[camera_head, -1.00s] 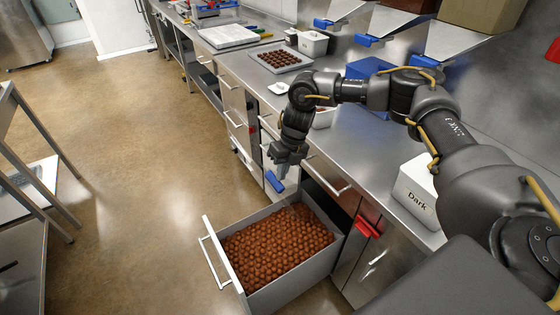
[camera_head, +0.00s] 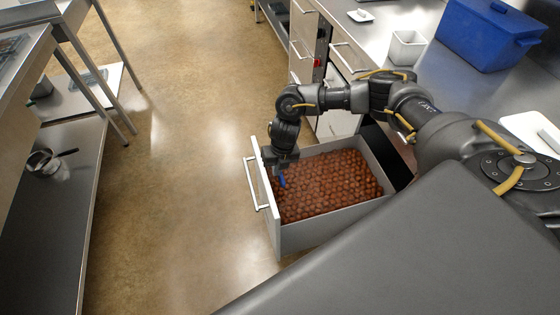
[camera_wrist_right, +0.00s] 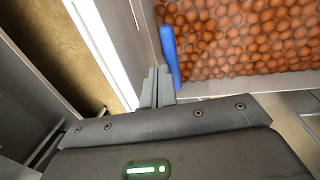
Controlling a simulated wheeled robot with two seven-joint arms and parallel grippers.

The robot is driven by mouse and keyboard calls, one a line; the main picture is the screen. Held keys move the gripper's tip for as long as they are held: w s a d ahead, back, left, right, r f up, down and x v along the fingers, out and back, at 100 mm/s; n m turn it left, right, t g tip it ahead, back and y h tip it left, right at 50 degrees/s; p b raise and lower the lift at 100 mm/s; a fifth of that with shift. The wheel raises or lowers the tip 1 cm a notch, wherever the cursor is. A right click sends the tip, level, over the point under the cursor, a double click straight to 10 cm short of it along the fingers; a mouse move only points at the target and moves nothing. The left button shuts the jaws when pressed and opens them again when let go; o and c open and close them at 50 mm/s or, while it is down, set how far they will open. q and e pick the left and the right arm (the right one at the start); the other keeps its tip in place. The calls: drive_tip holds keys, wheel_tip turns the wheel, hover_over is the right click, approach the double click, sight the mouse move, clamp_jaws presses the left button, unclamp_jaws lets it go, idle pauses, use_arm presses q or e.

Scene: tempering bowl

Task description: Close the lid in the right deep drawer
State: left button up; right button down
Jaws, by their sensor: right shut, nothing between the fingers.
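The deep drawer (camera_head: 275,240) is pulled open and filled with small round brown pieces (camera_head: 335,185), which also fill the upper right of the right wrist view (camera_wrist_right: 240,35). A slim blue bar (camera_head: 282,182), perhaps the lid's handle, lies just inside the drawer's front; it also shows in the right wrist view (camera_wrist_right: 170,57). No clear outline of a lid sheet shows over the pieces. My right gripper (camera_head: 281,173) points down at the drawer front's inner side. In the right wrist view its fingers (camera_wrist_right: 157,86) are shut, empty, close beside the blue bar. My left gripper is out of view.
The drawer's white front with its bar handle (camera_head: 252,184) stands left of my right gripper. The steel counter (camera_head: 430,100) holds a white container (camera_head: 406,47) and a blue box (camera_head: 487,35). Open floor (camera_head: 180,190) lies left of the drawer; a steel shelf rack (camera_head: 85,150) stands farther left.

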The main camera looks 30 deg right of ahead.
drive_tip(key=shift+f, duration=0.8)
drive_tip(key=shift+f+b, duration=0.55)
